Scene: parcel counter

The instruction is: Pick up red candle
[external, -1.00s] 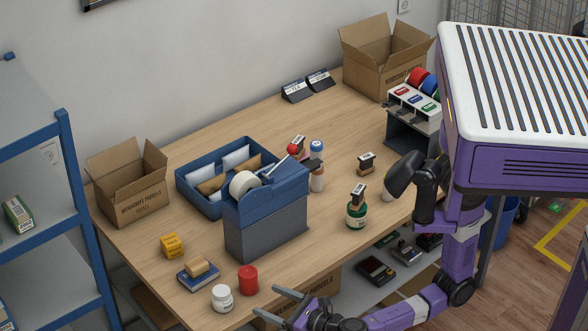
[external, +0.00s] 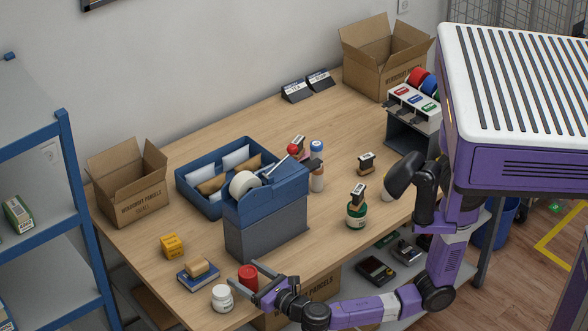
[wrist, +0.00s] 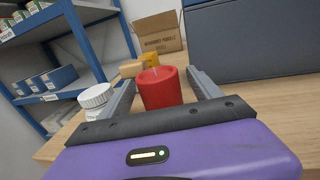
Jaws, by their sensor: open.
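The red candle (external: 248,276) stands upright near the front left edge of the table. In the wrist view the red candle (wrist: 160,88) sits between the two fingers of my gripper (wrist: 160,82), with the fingers spread on either side of it. In the external view my gripper (external: 252,283) is low at the table edge around the candle, and its near finger hides part of the candle's lower side. The jaws are open. Whether a finger touches the candle I cannot tell.
A white jar (external: 222,298) stands just left of the candle, close to my gripper. A blue book (external: 198,279) with a tan block on top and a yellow box (external: 172,246) lie behind it. A grey-blue tape dispenser (external: 266,225) stands to the right.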

